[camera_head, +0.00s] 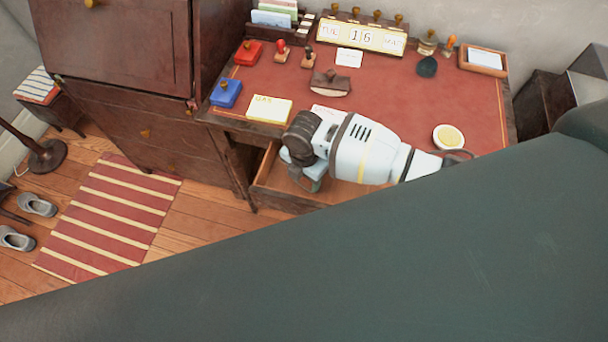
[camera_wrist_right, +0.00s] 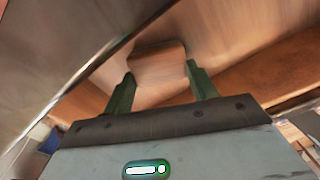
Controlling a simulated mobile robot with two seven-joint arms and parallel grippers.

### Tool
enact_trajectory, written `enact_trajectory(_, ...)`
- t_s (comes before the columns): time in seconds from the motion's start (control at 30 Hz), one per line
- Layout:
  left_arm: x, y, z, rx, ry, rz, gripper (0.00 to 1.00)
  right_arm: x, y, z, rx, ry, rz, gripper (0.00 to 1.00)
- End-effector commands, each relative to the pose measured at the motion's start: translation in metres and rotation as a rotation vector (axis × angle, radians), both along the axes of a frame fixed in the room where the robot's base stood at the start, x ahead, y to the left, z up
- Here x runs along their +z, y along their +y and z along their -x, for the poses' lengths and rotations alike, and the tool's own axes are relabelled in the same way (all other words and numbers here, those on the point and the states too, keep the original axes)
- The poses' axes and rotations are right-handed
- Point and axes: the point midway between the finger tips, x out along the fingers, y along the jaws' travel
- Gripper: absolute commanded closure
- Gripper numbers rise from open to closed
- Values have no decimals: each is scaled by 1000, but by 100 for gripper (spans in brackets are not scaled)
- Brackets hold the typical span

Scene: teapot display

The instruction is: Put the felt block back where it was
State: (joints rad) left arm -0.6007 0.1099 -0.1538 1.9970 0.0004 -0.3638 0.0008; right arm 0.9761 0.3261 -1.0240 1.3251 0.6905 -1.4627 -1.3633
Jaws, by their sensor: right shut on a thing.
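My right gripper (camera_head: 313,184) reaches down into the open desk drawer (camera_head: 275,192), with its white arm coming in from the right. In the right wrist view its two dark green fingers (camera_wrist_right: 161,82) stand on either side of a brown, wood-coloured block (camera_wrist_right: 158,58), which I take to be the felt block, and are shut on it. The felt side is not clear to see. In the head view the block is hidden by my gripper. My left gripper is not in view.
The red desk top (camera_head: 400,100) holds a blue stamp pad (camera_head: 226,93), a red one (camera_head: 248,53), a yellow notepad (camera_head: 270,109), a brown blotter (camera_head: 330,83), a calendar (camera_head: 362,36) and a yellow-filled dish (camera_head: 448,137). A dark cabinet (camera_head: 120,50) stands at left.

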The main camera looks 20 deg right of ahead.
Motion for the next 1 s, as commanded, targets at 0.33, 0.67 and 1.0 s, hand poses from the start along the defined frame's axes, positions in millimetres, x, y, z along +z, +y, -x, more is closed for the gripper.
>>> enact_trajectory(0.33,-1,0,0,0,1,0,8,-2,0,0,0,1,1,21)
enact_trajectory(0.67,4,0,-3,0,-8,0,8,12,0,-1,1,-3,-2,21)
enact_trajectory(1.0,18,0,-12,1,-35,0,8,78,1,-1,1,-5,-2,21)
